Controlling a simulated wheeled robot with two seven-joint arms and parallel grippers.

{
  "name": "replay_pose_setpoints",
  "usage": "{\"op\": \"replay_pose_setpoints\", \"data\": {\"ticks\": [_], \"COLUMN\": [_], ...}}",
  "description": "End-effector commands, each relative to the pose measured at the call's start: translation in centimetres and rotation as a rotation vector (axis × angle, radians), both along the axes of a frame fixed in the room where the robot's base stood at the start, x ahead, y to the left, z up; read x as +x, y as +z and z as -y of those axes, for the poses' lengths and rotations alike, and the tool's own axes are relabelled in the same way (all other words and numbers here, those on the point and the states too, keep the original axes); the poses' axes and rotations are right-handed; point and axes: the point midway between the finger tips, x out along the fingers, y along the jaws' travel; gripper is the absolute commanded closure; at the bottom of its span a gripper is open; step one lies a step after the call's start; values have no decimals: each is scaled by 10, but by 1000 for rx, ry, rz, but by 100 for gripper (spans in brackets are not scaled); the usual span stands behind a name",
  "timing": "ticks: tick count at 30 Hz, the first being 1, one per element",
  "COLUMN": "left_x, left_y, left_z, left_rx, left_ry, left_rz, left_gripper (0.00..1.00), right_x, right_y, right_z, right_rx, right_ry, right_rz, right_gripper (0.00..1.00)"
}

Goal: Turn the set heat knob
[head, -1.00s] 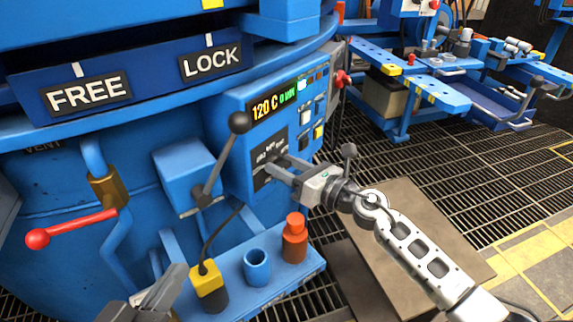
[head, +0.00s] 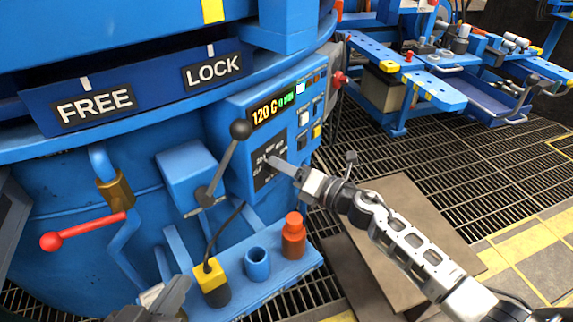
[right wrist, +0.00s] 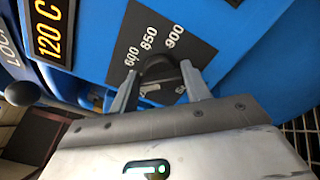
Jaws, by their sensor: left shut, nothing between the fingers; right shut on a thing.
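The set heat knob (right wrist: 158,70) is dark and sits on a black dial plate (right wrist: 150,35) marked 600, 850 and 900 in the right wrist view. My right gripper (right wrist: 160,82) has one finger on each side of the knob and is shut on it. In the head view my right gripper (head: 272,160) reaches the dial plate (head: 264,180) on the blue control box, and its fingers hide the knob. The display (head: 272,109) above reads 120 C. My left gripper (head: 168,298) is at the bottom edge of the head view, shut and empty.
A black-ball lever (head: 240,130) stands just left of the dial. A red-handled valve (head: 85,230) is further left. Below is a blue shelf (head: 275,278) with a red bottle (head: 293,236), a blue cup (head: 257,264) and a yellow-topped item (head: 211,281).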

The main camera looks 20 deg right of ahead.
Motion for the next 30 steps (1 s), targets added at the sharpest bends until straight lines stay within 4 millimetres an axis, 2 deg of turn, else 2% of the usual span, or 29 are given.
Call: {"op": "replay_pose_setpoints", "data": {"ticks": [14, 15, 16, 17, 26, 30], "left_x": [-1, -1, -1, -1, -1, 1], "left_y": [-1, -1, -1, 0, 2, 5], "left_z": [-1, -1, -1, -1, -1, -1], "left_rx": [5, 5, 5, 5, 3, 8], "left_ry": [1, 1, 1, 1, 1, 1], "left_rz": [-5, -5, -4, -4, 1, 8], "left_gripper": [100, 100, 100, 100, 100, 100], "right_x": [0, 0, 0, 0, -2, -13], "right_y": [-1, -1, -1, -1, -1, -1], "right_z": [0, 0, 0, 0, 1, 9], "right_rx": [10, 10, 11, 11, 10, 9], "right_ry": [1, 1, 0, 0, 0, 0], "right_rz": [-10, -10, -9, -9, -9, -11], "right_gripper": [76, 42, 33, 31, 31, 31]}}
